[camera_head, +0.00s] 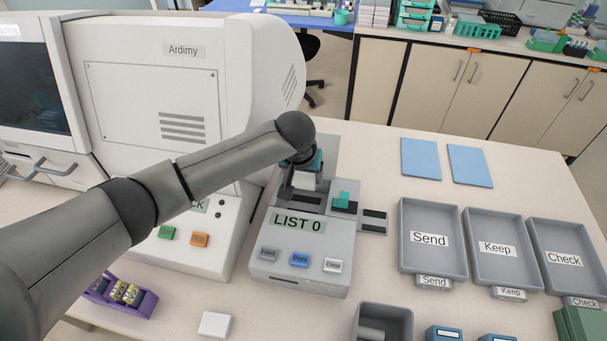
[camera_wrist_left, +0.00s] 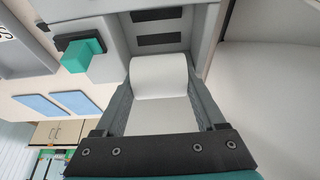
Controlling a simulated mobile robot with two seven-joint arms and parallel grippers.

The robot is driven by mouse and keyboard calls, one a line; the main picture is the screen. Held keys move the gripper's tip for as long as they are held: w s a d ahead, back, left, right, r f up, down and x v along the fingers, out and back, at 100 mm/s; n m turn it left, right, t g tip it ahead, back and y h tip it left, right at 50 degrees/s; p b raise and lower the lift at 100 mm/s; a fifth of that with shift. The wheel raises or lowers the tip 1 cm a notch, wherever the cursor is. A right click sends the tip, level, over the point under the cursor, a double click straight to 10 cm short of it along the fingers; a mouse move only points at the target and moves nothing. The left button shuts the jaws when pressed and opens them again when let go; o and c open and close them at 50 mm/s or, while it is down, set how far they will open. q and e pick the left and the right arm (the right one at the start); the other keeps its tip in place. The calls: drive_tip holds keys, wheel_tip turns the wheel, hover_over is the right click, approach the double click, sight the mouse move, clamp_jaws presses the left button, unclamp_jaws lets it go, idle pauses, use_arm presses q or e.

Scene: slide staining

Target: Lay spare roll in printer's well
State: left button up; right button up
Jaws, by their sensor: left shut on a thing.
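The printer (camera_head: 301,246), a grey box with a LIST 0 display and three buttons, stands mid-table. My left gripper (camera_head: 304,186) points down over its rear part, where the well is. It is shut on a white roll (camera_head: 305,180). In the left wrist view the white roll (camera_wrist_left: 158,78) lies between the two grey fingers (camera_wrist_left: 165,98). The printer's grey walls and dark slots (camera_wrist_left: 158,40) show just beyond it. I cannot tell whether the roll touches the well floor. A teal piece (camera_head: 343,200) sits on the printer beside the gripper. My right gripper is out of view.
The large white Ardimy machine (camera_head: 150,75) stands close on the left. Grey trays marked Send (camera_head: 430,265), Keep (camera_head: 500,270) and Check (camera_head: 567,283) lie on the right. A grey bin (camera_head: 398,313) with a pale cylinder is in front. A purple rack (camera_head: 143,305) is at front left.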

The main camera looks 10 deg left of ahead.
use_arm(q)
drive_tip(key=b, duration=0.5)
hover_over(305, 202)
drive_tip(key=s, duration=0.1)
drive_tip(key=shift+s+f, duration=0.2)
drive_tip(key=shift+f, duration=3.35)
drive_tip(key=shift+f+b, duration=0.25)
drive_tip(key=shift+b, duration=0.05)
drive_tip(key=shift+f, duration=0.55)
drive_tip(key=o, duration=1.4)
drive_tip(key=shift+r, duration=0.1)
drive_tip(key=p+v, duration=0.1)
drive_tip(key=v, duration=1.4)
drive_tip(key=shift+r+p, duration=0.1)
drive_tip(key=shift+p, duration=0.25)
